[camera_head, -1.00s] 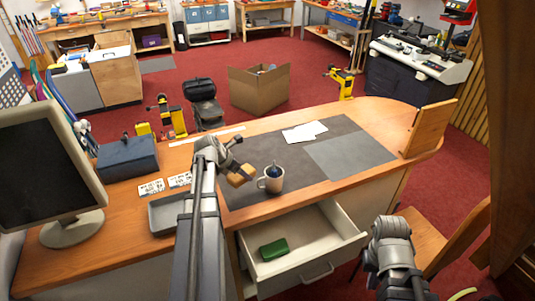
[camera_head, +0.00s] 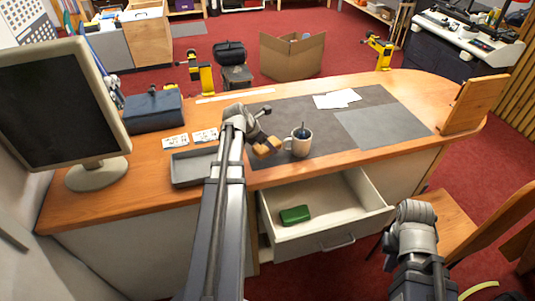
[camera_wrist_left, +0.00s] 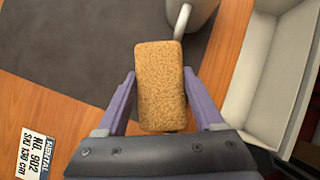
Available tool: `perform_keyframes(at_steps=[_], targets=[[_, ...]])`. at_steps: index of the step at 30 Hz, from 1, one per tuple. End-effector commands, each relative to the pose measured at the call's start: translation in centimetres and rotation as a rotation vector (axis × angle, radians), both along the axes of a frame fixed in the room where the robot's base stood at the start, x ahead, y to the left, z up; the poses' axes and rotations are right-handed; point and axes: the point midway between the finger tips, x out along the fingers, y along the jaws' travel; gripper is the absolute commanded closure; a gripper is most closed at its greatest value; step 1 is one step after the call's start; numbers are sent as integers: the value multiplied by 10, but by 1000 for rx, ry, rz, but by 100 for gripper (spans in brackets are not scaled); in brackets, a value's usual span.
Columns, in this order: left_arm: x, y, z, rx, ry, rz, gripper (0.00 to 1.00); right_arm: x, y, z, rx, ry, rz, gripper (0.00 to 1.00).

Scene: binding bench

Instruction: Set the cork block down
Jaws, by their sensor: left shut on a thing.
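The tan cork block (camera_head: 267,148) is in my left gripper (camera_head: 260,143), just left of the mug in the head view. In the left wrist view the cork block (camera_wrist_left: 160,85) stands out between the two purple fingers, which are shut on it. Below it are the mat's edge and bare wood; I cannot tell whether it touches the desk. My right gripper (camera_head: 415,213) is in front of the desk, right of the open drawer; its fingers do not show clearly.
A white mug (camera_head: 300,147) stands close to the block on the grey mat (camera_head: 345,105). A grey tray (camera_head: 190,180) lies left of my left arm. The open drawer (camera_head: 345,210) holds a green object (camera_head: 295,215). The mat's right part is clear.

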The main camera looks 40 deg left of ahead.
Motion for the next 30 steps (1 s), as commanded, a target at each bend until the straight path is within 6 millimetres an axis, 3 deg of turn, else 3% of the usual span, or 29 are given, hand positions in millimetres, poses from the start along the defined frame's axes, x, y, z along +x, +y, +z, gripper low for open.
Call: perform_keyframes(at_steps=[9, 22, 23, 30], targets=[[0, 0, -37, 0, 0, 0, 85, 0, 0, -37, 0, 0, -1, 100], [0, 0, -40, 0, 0, 0, 85, 0, 0, -40, 0, 0, -1, 100], [0, 0, -39, 0, 0, 0, 29, 0, 0, -39, 0, 0, -1, 100], [0, 0, -38, 0, 0, 0, 2, 0, 0, -38, 0, 0, -1, 100]])
